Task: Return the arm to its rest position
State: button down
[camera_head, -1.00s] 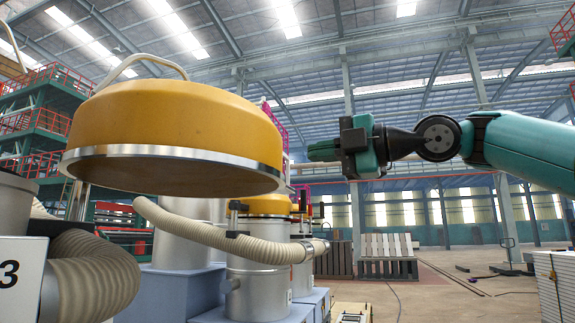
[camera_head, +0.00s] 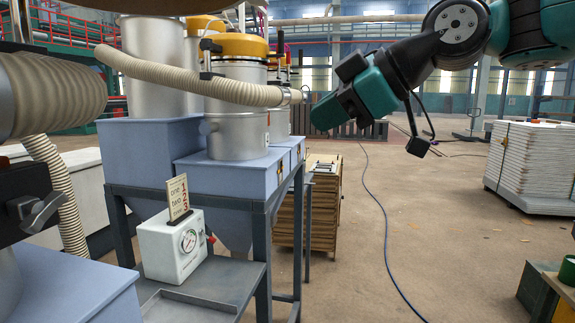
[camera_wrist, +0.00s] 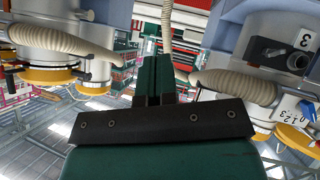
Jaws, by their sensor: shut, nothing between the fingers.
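My arm, teal and black, reaches in from the upper right in the head view. My gripper (camera_head: 324,113) is at its left end, pointing left and a little down, in the air to the right of the blue hopper units (camera_head: 225,175). In the wrist view the gripper's dark green fingers (camera_wrist: 155,80) are together with nothing between them. It touches nothing that I can see.
A ribbed beige hose (camera_head: 190,80) crosses the silver cylinders at left. A white gauge box (camera_head: 172,245) sits on the metal stand. Stacked wooden boards (camera_head: 322,205) stand behind, and a white stack (camera_head: 535,165) stands at right. Open floor with a blue cable lies between.

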jog(key=s+d+f+m+g+h, duration=0.3)
jog(key=s+d+f+m, duration=0.1)
jog(key=s+f, duration=0.7)
jog(key=s+d+f+m+g+h+b, duration=0.1)
jog(key=s+d+f+m, duration=0.4)
jog(key=s+f, duration=0.5)
notch_tip(320, 180, down, 4)
jog(key=shift+s+d+m+g+h, duration=0.25)
jog(key=shift+s+m+g+h, duration=0.25)
jog(key=shift+g+h, duration=0.4)
jog(key=shift+w, duration=0.15)
